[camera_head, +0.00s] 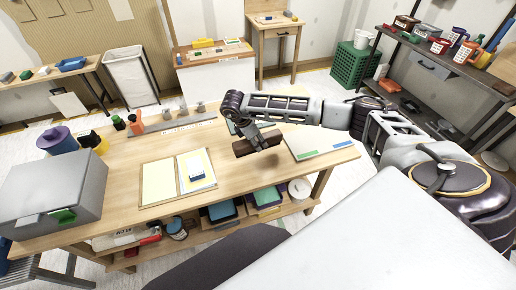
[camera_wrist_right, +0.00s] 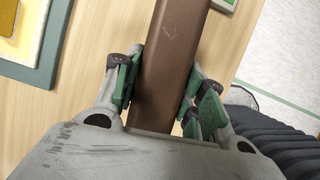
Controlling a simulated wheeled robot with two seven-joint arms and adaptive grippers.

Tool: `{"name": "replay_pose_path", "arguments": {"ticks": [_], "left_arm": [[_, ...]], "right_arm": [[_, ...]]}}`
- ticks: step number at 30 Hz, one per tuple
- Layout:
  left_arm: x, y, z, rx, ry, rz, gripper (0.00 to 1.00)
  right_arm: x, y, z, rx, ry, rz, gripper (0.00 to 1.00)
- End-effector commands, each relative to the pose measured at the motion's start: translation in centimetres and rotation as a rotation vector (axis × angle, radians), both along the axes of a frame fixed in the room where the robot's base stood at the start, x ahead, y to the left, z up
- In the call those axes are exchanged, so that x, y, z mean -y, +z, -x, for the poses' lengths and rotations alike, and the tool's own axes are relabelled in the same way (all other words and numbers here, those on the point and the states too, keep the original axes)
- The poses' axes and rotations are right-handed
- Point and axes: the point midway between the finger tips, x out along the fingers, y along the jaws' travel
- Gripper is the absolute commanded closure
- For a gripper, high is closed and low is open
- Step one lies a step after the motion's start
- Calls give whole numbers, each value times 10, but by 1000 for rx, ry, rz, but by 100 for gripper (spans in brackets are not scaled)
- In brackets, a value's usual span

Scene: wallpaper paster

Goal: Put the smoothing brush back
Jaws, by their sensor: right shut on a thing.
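A brown block-like bar, which looks like the smoothing brush (camera_head: 243,147), is over the right part of the wooden worktable (camera_head: 130,218). My right gripper (camera_head: 262,143) is shut on it from above. In the right wrist view the smoothing brush (camera_wrist_right: 172,55) runs lengthwise between the green-padded fingers of the right gripper (camera_wrist_right: 163,92). Its underside and any bristles are hidden. A shadow shows on the tabletop near it, but I cannot tell the exact gap. My left gripper is not in view.
An open book (camera_head: 158,182) lies left of the brush, and a pale board (camera_head: 318,143) lies close on its right. A grey metal box (camera_head: 50,195) stands at the left end. A rail with small tools (camera_head: 172,124) runs along the back edge. Bare tabletop lies in front.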

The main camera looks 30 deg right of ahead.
Motion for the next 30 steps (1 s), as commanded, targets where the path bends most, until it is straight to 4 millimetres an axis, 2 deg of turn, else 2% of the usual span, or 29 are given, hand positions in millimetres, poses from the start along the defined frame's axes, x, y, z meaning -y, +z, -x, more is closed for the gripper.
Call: {"name": "replay_pose_path", "arguments": {"ticks": [5, 12, 21, 28, 29, 30], "left_arm": [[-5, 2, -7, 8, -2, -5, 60], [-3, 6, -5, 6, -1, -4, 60], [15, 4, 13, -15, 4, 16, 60], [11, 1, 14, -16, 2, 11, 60], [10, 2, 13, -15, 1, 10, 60], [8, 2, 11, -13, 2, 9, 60]], "right_arm": [[0, -15, 0, -2, -1, 2, 84], [0, -40, 0, -1, 0, 0, 84], [0, -44, 0, 0, 0, 1, 84], [0, -47, 0, 0, 0, 0, 84], [0, -47, 0, -1, 0, 1, 55], [0, -47, 0, -1, 0, 1, 50]]}}
